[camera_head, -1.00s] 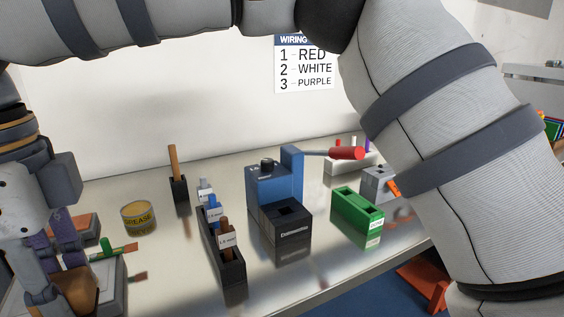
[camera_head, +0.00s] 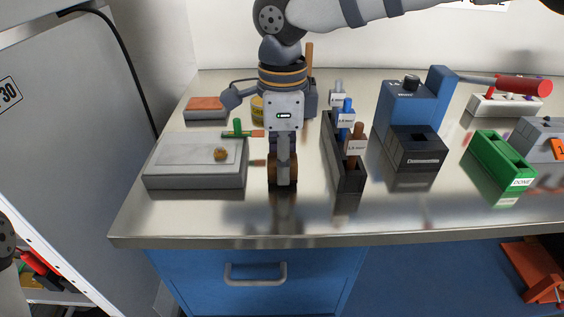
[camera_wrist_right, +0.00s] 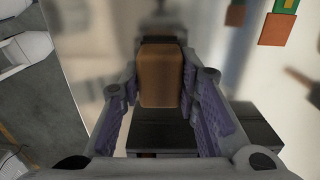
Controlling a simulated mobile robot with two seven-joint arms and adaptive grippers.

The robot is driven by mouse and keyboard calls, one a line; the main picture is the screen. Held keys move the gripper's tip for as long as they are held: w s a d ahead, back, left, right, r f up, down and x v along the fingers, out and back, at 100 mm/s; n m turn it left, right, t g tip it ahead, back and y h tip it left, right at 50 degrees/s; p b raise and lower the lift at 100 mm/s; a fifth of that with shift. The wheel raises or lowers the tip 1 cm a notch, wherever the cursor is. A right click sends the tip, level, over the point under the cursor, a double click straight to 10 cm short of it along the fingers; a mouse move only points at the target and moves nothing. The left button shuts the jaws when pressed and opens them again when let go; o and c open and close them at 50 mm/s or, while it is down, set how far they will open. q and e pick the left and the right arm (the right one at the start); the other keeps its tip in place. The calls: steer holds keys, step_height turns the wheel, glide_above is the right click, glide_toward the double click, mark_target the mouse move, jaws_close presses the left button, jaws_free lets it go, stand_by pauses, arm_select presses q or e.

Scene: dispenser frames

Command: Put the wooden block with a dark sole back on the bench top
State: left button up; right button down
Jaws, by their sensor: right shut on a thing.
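The wooden block (camera_head: 272,172) is brown and mostly hidden behind the fingers of my right gripper (camera_head: 284,172) in the head view. It shows plainly as a rounded brown block (camera_wrist_right: 161,76) in the right wrist view, between the purple finger pads. My right gripper is shut on it, pointing down over the bench top (camera_head: 215,215), between the grey slab and the black rack. I cannot tell whether the block touches the bench, and its dark sole does not show clearly. My left gripper is not in view.
A grey slab (camera_head: 190,178) stands left of the gripper, with a green-handled brush (camera_head: 238,128) behind it. A black rack (camera_head: 348,178) with several handled tools stands close right. The black box (camera_head: 416,155) and green box (camera_head: 498,160) are farther right. Bare bench lies in front.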

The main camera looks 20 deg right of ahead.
steer(key=shift+f, duration=0.3)
steer(key=shift+f, duration=0.15)
steer(key=c, duration=1.2)
jaws_free()
step_height(320, 180, up, 12)
steer(key=shift+r+p, duration=0.15)
steer(key=shift+p, duration=0.2)
